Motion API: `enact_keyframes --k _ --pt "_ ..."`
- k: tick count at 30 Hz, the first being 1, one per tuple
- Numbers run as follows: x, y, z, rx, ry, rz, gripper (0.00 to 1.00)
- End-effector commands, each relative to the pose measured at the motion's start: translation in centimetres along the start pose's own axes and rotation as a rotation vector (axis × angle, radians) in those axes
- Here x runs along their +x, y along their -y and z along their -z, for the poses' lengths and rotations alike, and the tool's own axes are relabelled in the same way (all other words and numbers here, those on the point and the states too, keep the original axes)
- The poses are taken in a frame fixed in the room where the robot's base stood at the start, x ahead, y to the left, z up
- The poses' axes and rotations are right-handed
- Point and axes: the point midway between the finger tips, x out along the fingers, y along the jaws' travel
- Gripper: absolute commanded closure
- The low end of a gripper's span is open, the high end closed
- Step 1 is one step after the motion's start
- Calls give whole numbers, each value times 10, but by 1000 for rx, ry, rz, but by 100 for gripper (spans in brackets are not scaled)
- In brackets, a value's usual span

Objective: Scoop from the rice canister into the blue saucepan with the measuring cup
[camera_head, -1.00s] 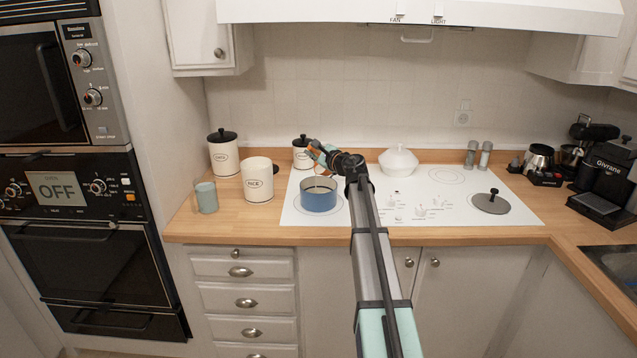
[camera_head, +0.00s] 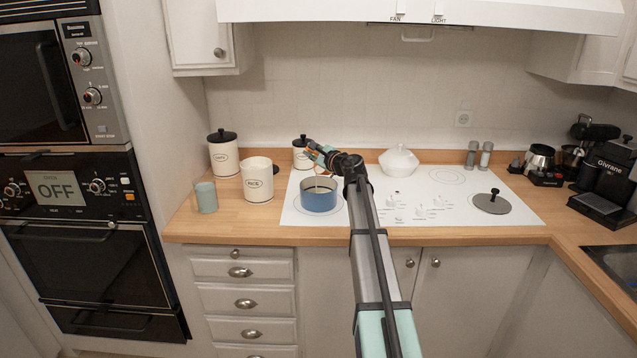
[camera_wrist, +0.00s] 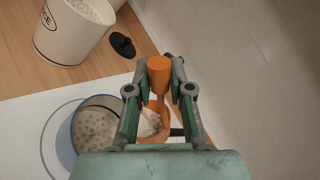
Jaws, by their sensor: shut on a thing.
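The orange measuring cup (camera_wrist: 158,70) is in my gripper (camera_wrist: 159,90), whose fingers close on its handle. Its bowl is partly hidden by my gripper, and pale grains show at it in the wrist view. The blue saucepan (camera_head: 319,202) stands on the cooktop, with my gripper (camera_head: 320,154) above it. Grains lie in the pan (camera_wrist: 74,140), and a thin pale streak shows at its opening in the head view. The white rice canister (camera_head: 257,182) stands open to the left of the pan. Rice shows inside the canister (camera_wrist: 64,42) in the wrist view.
A black lid (camera_wrist: 122,45) lies beside the rice canister. Two lidded canisters (camera_head: 223,158) (camera_head: 301,158) stand behind, and a light blue cup (camera_head: 206,197) stands at left. A white lidded pot (camera_head: 398,163) is on the cooktop (camera_head: 450,200). The range hood (camera_head: 420,14) hangs above.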

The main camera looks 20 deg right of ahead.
Motion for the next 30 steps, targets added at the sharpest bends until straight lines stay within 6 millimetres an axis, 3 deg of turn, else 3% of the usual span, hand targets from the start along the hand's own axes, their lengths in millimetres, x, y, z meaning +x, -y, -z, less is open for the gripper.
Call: enact_keyframes --k 30 --pt "0 -6 -4 -62 -4 2 100"
